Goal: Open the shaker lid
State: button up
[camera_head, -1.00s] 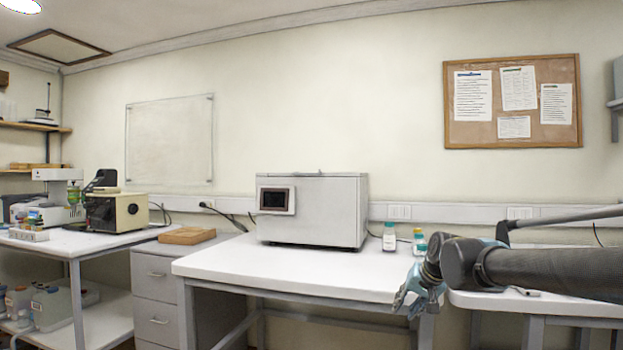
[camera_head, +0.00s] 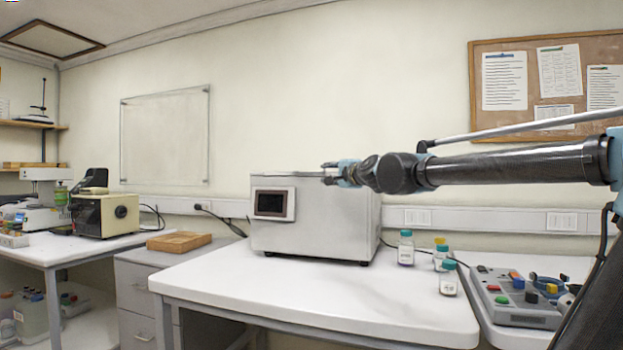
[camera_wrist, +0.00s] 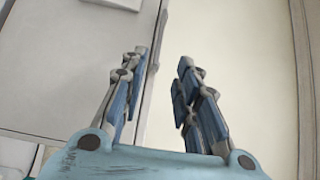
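The shaker is the light grey box (camera_head: 318,230) with a dark screen (camera_head: 271,204) on its front, standing on the white table. Its top looks closed. My gripper (camera_head: 328,173) is at the height of the shaker's top edge, overlapping its upper right part in the head view. In the wrist view my gripper (camera_wrist: 163,62) has its two blue-grey fingers apart with an empty gap between them. A grey surface (camera_wrist: 60,75), seemingly the shaker, lies left of and behind the left finger there. Whether the fingers touch the shaker cannot be told.
Several small bottles, one with a teal cap (camera_head: 406,248), stand on the table right of the shaker. A control box with coloured buttons (camera_head: 515,298) sits at the right. A wooden block (camera_head: 179,242) lies at left. The front of the table is clear.

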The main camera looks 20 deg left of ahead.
aim_at(310, 174)
jog(key=x, duration=1.6)
jog(key=shift+w, duration=0.1)
grip_shut()
